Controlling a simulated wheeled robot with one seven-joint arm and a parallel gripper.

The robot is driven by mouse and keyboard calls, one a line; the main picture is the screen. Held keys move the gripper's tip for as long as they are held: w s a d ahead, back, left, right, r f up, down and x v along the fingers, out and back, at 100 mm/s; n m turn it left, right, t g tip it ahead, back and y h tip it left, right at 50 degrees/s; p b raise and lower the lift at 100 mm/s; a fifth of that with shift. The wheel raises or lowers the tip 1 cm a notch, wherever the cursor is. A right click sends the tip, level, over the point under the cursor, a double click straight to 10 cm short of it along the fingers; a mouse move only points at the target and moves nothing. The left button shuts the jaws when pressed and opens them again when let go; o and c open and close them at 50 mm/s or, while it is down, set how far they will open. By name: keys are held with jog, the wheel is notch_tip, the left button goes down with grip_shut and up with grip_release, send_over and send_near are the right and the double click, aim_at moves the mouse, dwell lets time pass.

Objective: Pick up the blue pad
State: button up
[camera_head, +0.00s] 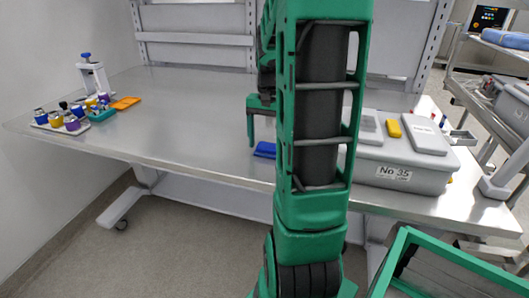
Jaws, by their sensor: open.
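The blue pad (264,150) lies flat on the steel table (185,110), near its front edge and just left of my arm. Its right part is hidden behind my arm. My green gripper (264,130) points down above the pad, with a visible gap between the fingertip and the pad. One finger shows on the left; the other is hidden behind my arm. The gripper is open, and nothing shows between its fingers.
A grey bin marked No 35 (405,170) stands right of my arm, with a yellow block (394,129) on top. The table's left middle is clear.

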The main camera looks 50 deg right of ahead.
aim_at(268, 146)
jog(key=shift+f, duration=0.15)
jog(key=c, duration=1.1)
jog(key=shift+r, duration=0.4)
jog(key=r, duration=0.3)
jog(key=shift+s+a+r, duration=0.1)
jog(key=shift+a+r, duration=0.1)
jog(key=shift+r, duration=0.2)
jog(key=s+a+r, duration=0.2)
jog(key=a, duration=0.1)
jog(key=s+a+r, duration=0.2)
jog(key=a, duration=0.1)
jog(key=s+a+r, duration=0.2)
jog(key=s, duration=0.1)
jog(key=shift+a+r, duration=0.2)
jog(key=shift+a, duration=0.2)
jog(key=shift+o, duration=0.4)
